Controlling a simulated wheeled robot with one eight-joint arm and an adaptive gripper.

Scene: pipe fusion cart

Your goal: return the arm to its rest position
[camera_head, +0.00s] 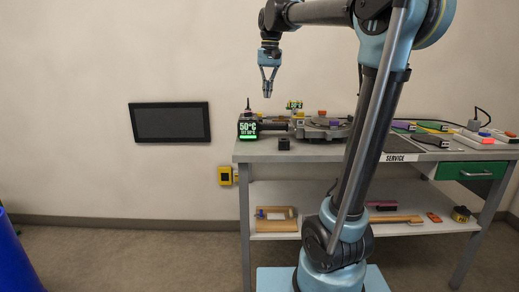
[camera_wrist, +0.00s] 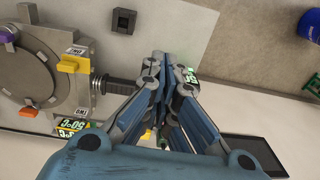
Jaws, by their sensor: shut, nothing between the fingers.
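My gripper (camera_head: 267,90) hangs pointing down from my raised arm in the head view, in the air above the left end of the workbench (camera_head: 300,154). Its fingers are closed together with nothing between them. In the wrist view my gripper (camera_wrist: 162,62) shows shut, with the bench top and the floor behind it. My arm stands bent in front of the bench and hides part of its middle.
On the bench are a heater display (camera_head: 248,129) reading 50°C, a round fixture (camera_head: 322,127), a small black block (camera_head: 284,144) and several tools at the right. A dark panel (camera_head: 170,122) hangs on the wall. A blue bin (camera_head: 12,262) stands at left; the floor between is clear.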

